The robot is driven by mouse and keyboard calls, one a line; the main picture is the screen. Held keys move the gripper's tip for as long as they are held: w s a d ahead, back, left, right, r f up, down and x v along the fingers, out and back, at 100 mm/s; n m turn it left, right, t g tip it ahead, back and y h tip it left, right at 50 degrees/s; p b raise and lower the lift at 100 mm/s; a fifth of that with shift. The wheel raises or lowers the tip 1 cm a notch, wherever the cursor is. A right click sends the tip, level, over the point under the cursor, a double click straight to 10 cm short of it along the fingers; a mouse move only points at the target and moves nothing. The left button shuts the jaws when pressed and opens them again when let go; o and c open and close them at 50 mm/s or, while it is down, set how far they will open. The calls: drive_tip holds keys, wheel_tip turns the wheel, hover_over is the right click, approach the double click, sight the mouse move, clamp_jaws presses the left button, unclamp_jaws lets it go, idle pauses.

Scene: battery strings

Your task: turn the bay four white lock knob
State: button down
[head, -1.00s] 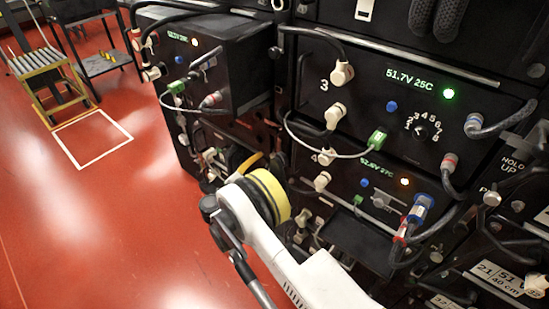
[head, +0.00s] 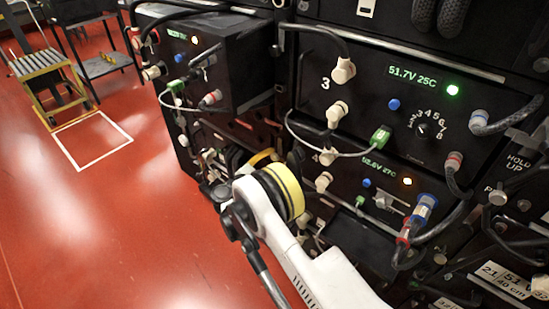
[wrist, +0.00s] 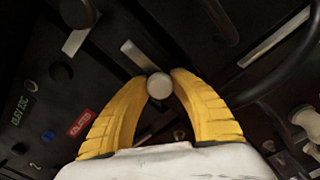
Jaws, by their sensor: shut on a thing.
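In the wrist view, my gripper (wrist: 158,88) has its two yellow fingers closed on a round white knob (wrist: 159,86), one finger on each side. A short pale bar (wrist: 138,57) lies just beyond the knob. In the head view, the bay four unit (head: 345,180) shows a bay number 4, a green readout and an orange light. White plugs (head: 323,181) sit on its left side. My fingertips and the held knob are mostly hidden there behind my own arm. I cannot tell from the head view which bay the held knob belongs to.
Grey cables and a blue-and-red connector pair (head: 423,210) hang in front of the bay four unit. A black ledge (head: 355,240) juts out below it. A red label (wrist: 80,123) lies left of the fingers. The red floor (head: 110,220) at left is open.

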drive_tip(key=shift+m, duration=0.4)
drive_tip(key=m, duration=0.3)
drive_tip(key=shift+m, duration=0.3)
drive_tip(key=m, duration=0.4)
drive_tip(key=shift+m, duration=0.3)
drive_tip(key=m, duration=0.4)
drive_tip(key=shift+m, duration=2.4)
drive_tip(key=c, duration=1.1)
unclamp_jaws()
drive_tip(key=shift+o, duration=0.2)
